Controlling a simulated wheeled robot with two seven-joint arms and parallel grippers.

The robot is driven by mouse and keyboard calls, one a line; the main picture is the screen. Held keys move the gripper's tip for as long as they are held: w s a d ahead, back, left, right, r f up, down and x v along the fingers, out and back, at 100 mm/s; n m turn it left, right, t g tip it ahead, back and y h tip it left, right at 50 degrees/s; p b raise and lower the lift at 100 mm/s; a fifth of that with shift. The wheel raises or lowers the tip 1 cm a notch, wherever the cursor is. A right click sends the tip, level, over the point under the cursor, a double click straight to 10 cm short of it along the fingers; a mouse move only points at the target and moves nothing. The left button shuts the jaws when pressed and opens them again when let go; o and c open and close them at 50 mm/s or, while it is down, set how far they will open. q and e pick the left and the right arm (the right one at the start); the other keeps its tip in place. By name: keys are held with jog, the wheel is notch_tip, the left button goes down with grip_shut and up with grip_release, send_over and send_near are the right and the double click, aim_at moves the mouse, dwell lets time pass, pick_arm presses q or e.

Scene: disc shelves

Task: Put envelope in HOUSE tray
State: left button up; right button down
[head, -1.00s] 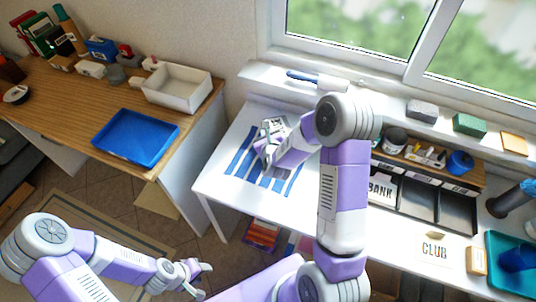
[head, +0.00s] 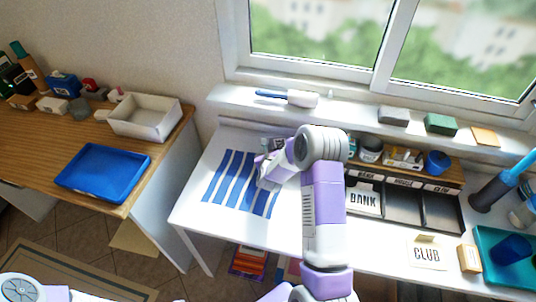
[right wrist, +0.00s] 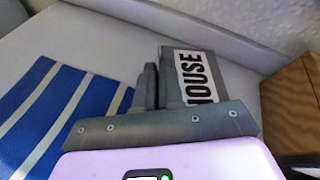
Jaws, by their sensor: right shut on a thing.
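My right gripper (head: 268,165) is over the left part of the white desk, by the blue-striped mat. In the right wrist view the gripper (right wrist: 158,85) is shut on a dark grey envelope (right wrist: 172,60) with a white HOUSE label, which stands tilted up from the jaws. In the head view my arm mostly hides the envelope. The HOUSE tray (head: 403,209) is the black middle compartment of the sorter, and its floor looks empty. The tray to its left holds a BANK envelope (head: 363,200). My left gripper is out of view.
A CLUB envelope (head: 426,254) lies on the desk before the sorter. The empty right tray (head: 443,213) is beside the HOUSE tray. A shelf with cups (head: 370,150) is above the trays. A teal tray (head: 490,245) and dark cylinder (head: 492,194) stand at right.

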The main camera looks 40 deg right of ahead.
jog(key=shift+f, duration=0.85)
jog(key=shift+f+b, duration=0.25)
jog(key=shift+b, duration=0.25)
jog(key=c, duration=1.3)
grip_release()
jog(key=shift+r, duration=0.1)
